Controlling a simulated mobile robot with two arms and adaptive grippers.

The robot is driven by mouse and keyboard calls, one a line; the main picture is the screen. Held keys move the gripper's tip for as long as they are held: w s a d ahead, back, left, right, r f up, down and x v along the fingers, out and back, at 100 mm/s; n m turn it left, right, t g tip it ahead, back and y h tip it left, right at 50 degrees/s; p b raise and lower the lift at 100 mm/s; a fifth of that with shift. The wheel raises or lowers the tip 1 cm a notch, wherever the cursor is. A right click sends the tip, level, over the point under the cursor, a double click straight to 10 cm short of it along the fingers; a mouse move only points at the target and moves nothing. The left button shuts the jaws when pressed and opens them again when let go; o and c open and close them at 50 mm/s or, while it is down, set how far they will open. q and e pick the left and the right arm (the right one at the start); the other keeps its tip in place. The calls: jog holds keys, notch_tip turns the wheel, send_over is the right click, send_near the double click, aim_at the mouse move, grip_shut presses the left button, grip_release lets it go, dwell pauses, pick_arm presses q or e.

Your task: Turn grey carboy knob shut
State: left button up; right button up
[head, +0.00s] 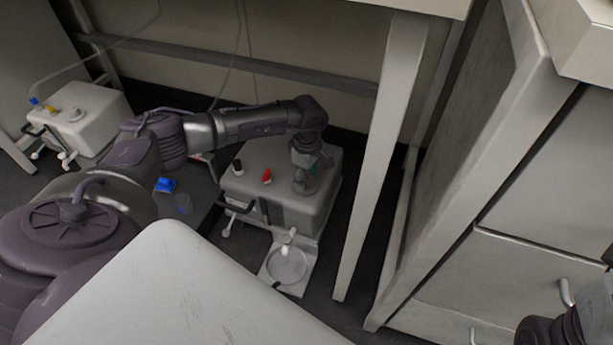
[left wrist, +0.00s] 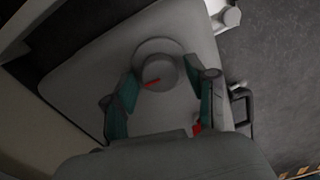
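The grey carboy (head: 262,207) stands on the floor below the bench. Its grey knob (left wrist: 160,70) is round with a red mark, and shows in the left wrist view; in the head view my gripper hides it. My left gripper (head: 308,186) points down at the carboy's top. In the left wrist view its green-padded fingers (left wrist: 160,80) are spread on both sides of the knob, with the knob between the tips. I cannot tell whether the pads touch it. My right gripper is not clearly visible; only dark arm parts show at the lower right.
A red knob (head: 267,176) and a black cap (head: 238,167) are on the same carboy top. A white tray with a round dish (head: 287,265) lies in front. A white carboy (head: 85,118) stands at left. A bench leg (head: 380,150) rises close to the right.

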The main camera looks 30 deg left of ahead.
aim_at(307, 179)
pick_arm(q)
jog(key=shift+r, duration=0.1)
notch_tip(307, 179, up, 12)
dwell(0.6)
dwell(0.5)
